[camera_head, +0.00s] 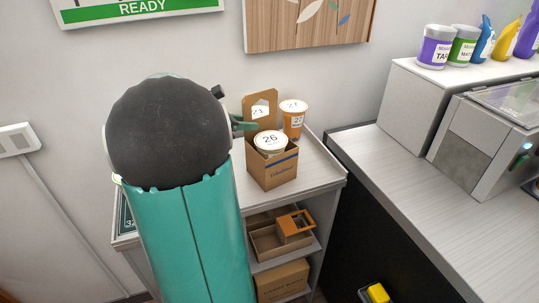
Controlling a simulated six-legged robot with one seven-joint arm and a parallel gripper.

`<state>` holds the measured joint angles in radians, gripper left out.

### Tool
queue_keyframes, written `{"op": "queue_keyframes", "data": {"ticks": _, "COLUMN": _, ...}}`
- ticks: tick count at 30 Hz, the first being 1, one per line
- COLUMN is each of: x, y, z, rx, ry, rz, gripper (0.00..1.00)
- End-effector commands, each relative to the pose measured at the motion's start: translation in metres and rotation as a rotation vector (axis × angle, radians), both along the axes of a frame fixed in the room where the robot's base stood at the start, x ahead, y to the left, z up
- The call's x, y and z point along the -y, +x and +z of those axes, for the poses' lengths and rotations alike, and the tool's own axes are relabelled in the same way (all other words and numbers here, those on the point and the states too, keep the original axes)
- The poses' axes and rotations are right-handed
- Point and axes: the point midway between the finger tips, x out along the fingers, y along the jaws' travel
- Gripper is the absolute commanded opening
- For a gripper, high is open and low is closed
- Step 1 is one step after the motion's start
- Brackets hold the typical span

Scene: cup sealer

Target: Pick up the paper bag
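The brown paper bag (272,172) stands upright on the shelf unit's top. It has a tall handle panel with a cut-out at the back and a dark band near its front rim. A white-lidded cup marked 26 (270,143) sits in it. My gripper (246,126) shows only in part, as a dark and green finger piece at the left of the handle panel. My own arm's black round joint and teal link hide the rest of it. I cannot tell whether it touches the handle, or whether it is open or shut.
An orange cup (293,119) with a white lid stands behind the bag, and a white label 21 shows through the handle cut-out. The shelf top (314,172) is clear to the right. A counter (440,190) with a machine (490,135) and several containers flanks it.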

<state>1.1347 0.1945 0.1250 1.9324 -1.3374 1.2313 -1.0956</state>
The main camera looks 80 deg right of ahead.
Motion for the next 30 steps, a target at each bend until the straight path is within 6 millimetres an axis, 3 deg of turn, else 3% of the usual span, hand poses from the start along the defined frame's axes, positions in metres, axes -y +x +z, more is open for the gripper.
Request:
{"op": "queue_keyframes", "data": {"ticks": 4, "x": 0.0127, "y": -0.0134, "z": -0.0071, "rx": -0.001, "ry": 0.001, "rz": -0.002, "gripper": 0.28}}
{"op": "queue_keyframes", "data": {"ticks": 12, "x": 0.0149, "y": -0.015, "z": -0.0083, "rx": 0.0, "ry": 0.0, "rz": 0.001, "gripper": 0.28}}
{"op": "queue_keyframes", "data": {"ticks": 17, "x": 0.0147, "y": -0.015, "z": -0.0084, "rx": 0.0, "ry": 0.0, "rz": 0.001, "gripper": 0.0}}
{"op": "queue_keyframes", "data": {"ticks": 30, "x": 0.0148, "y": -0.0149, "z": -0.0058, "rx": 0.0, "ry": -0.003, "rz": 0.001, "gripper": 0.0}}
